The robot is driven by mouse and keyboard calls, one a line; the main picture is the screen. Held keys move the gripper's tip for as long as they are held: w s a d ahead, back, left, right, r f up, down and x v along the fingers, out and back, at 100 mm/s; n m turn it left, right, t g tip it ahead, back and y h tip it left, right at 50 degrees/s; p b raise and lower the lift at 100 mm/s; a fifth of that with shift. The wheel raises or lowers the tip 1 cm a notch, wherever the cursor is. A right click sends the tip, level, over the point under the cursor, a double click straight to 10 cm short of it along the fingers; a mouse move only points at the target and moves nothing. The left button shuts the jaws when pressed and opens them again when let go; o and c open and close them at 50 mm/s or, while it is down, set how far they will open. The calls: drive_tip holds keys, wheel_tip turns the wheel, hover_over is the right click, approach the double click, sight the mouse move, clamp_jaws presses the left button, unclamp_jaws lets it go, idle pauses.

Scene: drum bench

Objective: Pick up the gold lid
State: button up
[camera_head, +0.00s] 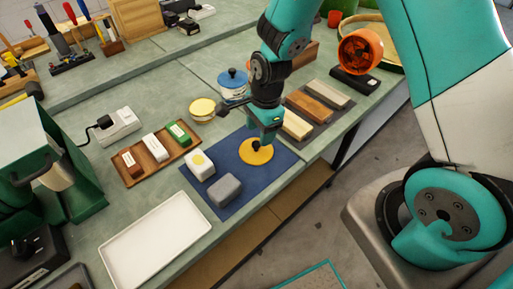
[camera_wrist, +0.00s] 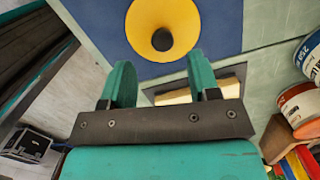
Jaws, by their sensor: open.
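The gold lid (camera_head: 252,157) is a round disc with a dark knob, lying on the blue mat (camera_head: 228,150). In the wrist view the lid (camera_wrist: 180,18) and its black knob (camera_wrist: 162,40) appear at the top centre, just beyond the fingertips. My gripper (camera_head: 268,141) points down close over the lid in the head view and hides part of it. In the wrist view my gripper (camera_wrist: 160,72) has its two teal fingers apart with nothing between them. The exact gap between fingertips and knob cannot be told.
A white block with a yellow spot (camera_head: 199,165) and a grey block (camera_head: 224,190) share the mat. A wooden tray (camera_head: 134,180) of small blocks, a yellow-lidded tin (camera_head: 202,109) and a blue-lidded pot (camera_head: 233,90) stand nearby. An empty white tray (camera_head: 155,240) lies in front.

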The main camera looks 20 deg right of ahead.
sight(256, 143)
drive_tip(key=shift+w+a+f+p, duration=0.1)
drive_tip(key=shift+a+f+p, duration=0.05)
drive_tip(key=shift+f, duration=0.6)
drive_tip(key=shift+a+f+p, duration=0.15)
drive_tip(key=shift+f+p, duration=0.05)
drive_tip(key=shift+f, duration=0.6)
drive_tip(key=shift+w+a+f+p, duration=0.1)
drive_tip(key=shift+a+f+p, duration=0.05)
drive_tip(key=shift+f, duration=0.6)
drive_tip(key=c, duration=1)
